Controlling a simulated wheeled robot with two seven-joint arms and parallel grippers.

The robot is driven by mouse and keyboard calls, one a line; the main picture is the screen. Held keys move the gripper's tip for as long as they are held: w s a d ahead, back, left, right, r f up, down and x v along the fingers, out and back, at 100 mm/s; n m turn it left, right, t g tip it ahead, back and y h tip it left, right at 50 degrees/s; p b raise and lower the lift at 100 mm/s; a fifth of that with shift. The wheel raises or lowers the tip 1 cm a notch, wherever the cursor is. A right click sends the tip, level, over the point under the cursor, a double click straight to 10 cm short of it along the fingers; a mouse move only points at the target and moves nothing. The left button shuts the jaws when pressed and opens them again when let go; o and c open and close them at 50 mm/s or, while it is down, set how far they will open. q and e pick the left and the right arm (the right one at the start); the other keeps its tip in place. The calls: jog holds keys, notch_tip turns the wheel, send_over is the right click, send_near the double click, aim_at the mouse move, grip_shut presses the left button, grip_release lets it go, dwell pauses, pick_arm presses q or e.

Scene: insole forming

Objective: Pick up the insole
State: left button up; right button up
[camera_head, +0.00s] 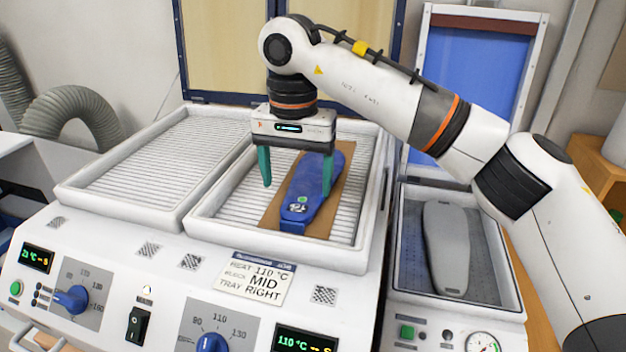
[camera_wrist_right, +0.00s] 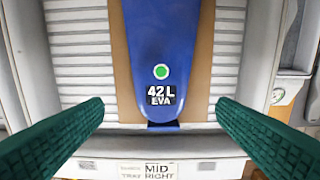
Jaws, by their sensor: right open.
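A blue insole (camera_head: 305,204) lies on a brown sheet (camera_head: 339,194) in the right heating tray of the machine. It has a green dot and a label; in the right wrist view the insole (camera_wrist_right: 170,50) reads "42L EVA". My right gripper (camera_head: 296,185) is open above the tray, with its green fingers apart. In the right wrist view the fingers (camera_wrist_right: 160,125) stand on either side of the insole's near end, and nothing is between them in a grip. My left gripper is not in view.
The left heating tray (camera_head: 120,215) is empty. A grey foot-shaped form (camera_head: 445,247) lies in a separate tray at the right. Raised tray rims (camera_head: 276,255) surround the insole. A label card (camera_head: 254,280) reads "HEAT 110 °C, BLOCK MID, TRAY RIGHT".

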aim_at(299, 206)
jog(key=f+p, duration=0.1)
jog(key=f, duration=0.1)
jog(key=f+p, duration=0.1)
jog(key=f, duration=0.1)
jog(key=shift+w+d+f, duration=0.15)
jog(key=shift+w+f, duration=0.05)
jog(key=shift+f, duration=0.3)
jog(key=shift+c, duration=0.8)
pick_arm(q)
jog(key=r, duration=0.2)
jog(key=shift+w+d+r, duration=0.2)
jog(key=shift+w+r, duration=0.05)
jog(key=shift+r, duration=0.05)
pick_arm(e)
jog(key=c, duration=0.9)
